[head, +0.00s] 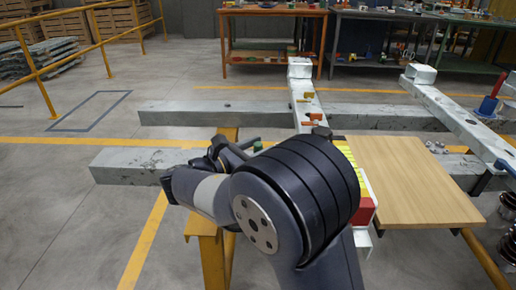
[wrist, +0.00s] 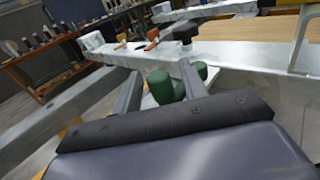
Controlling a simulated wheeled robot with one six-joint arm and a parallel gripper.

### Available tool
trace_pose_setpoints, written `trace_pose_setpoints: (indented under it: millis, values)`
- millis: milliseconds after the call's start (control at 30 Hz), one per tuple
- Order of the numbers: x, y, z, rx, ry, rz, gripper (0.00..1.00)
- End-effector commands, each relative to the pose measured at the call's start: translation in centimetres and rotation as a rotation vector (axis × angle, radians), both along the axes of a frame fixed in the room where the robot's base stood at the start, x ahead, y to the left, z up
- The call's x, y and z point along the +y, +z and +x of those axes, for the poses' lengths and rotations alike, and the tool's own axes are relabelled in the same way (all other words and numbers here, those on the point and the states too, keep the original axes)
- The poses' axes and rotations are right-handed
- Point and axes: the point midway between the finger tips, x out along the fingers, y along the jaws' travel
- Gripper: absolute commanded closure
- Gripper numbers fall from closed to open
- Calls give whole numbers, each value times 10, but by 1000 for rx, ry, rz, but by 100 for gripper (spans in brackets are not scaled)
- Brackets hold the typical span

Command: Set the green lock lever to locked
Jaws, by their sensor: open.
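My gripper (wrist: 160,72) is open, with its two grey fingers spread apart in the wrist view. A dark green rounded piece (wrist: 160,87), which looks like part of the green lock lever, shows between the fingers. A second green piece (wrist: 201,70) shows just beyond the right finger. I cannot tell whether either finger touches the green parts, or which way the lever is set. In the head view only a small green bit (head: 258,146) shows beside my dark arm, which hides most of that area.
A wooden board (head: 410,180) lies right of my arm. A yellow railing (head: 35,75) stands at far left. Open floor (head: 50,225) lies at left.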

Motion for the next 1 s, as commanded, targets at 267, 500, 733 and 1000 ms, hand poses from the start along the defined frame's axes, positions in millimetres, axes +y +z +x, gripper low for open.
trace_pose_setpoints:
  millis: [267,500,733,1000]
  values:
    - [0,0,0,0,0,0,73]
    - [0,0,0,0,0,0,93]
    - [0,0,0,0,0,0,100]
    - [0,0,-1,0,8,0,100]
